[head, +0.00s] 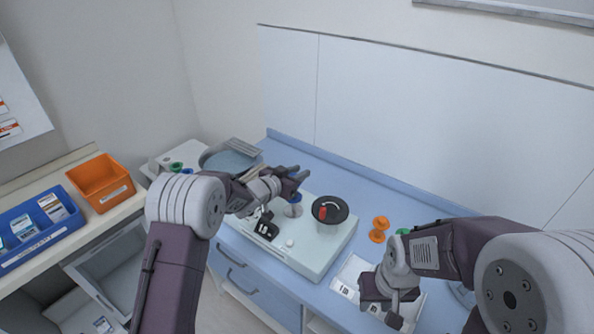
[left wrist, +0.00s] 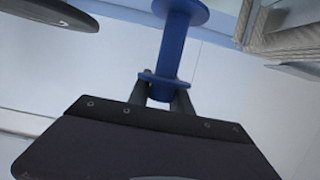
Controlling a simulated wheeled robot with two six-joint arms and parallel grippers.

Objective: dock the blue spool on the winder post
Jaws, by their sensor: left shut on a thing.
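The blue spool (left wrist: 172,48) points away from my left gripper (left wrist: 165,98) in the left wrist view. The fingers are shut on it near its lower flange. In the head view the left gripper (head: 291,178) is over the pale winder (head: 312,258), left of its black wheel (head: 330,208) with a red part. A blue piece (head: 296,197), apparently the spool, shows just below the fingers, above a pale round part. I cannot tell whether the spool touches the post, which is not clearly visible. My right gripper (head: 385,302) is low at the right; its jaw opening is unclear.
An orange spool (head: 380,228) and a green one (head: 402,231) stand right of the winder on the blue counter (head: 375,196). White sheets lie near my right gripper. An orange bin (head: 101,182) and a blue tray (head: 40,240) sit at the left.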

